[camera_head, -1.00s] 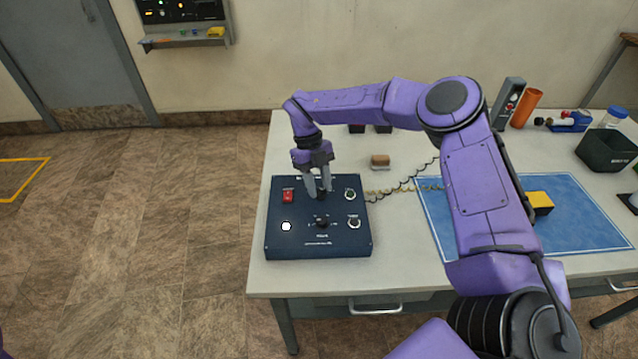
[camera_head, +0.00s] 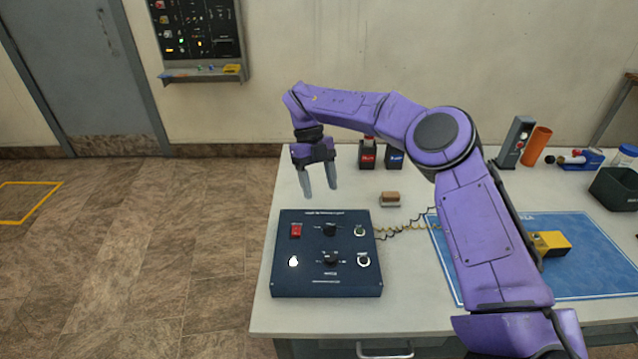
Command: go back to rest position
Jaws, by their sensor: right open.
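My right gripper (camera_head: 319,180) is open and empty, pointing down in the air near the far edge of the dark blue control box (camera_head: 326,283). It is apart from the box. The box lies on the left part of the white table and carries a red switch (camera_head: 296,230), a black upper knob (camera_head: 330,229), a black lower knob (camera_head: 331,259), a lit white lamp (camera_head: 293,262) and two round fittings on the right. My left gripper is not in view.
My right arm crosses above the table (camera_head: 400,317). Behind it stand a red container (camera_head: 367,156), a dark blue container (camera_head: 395,160) and an orange cylinder (camera_head: 536,146). A yellow block (camera_head: 551,244) lies on the blue mat (camera_head: 590,270). Coiled wires run right from the box. Floor at left is clear.

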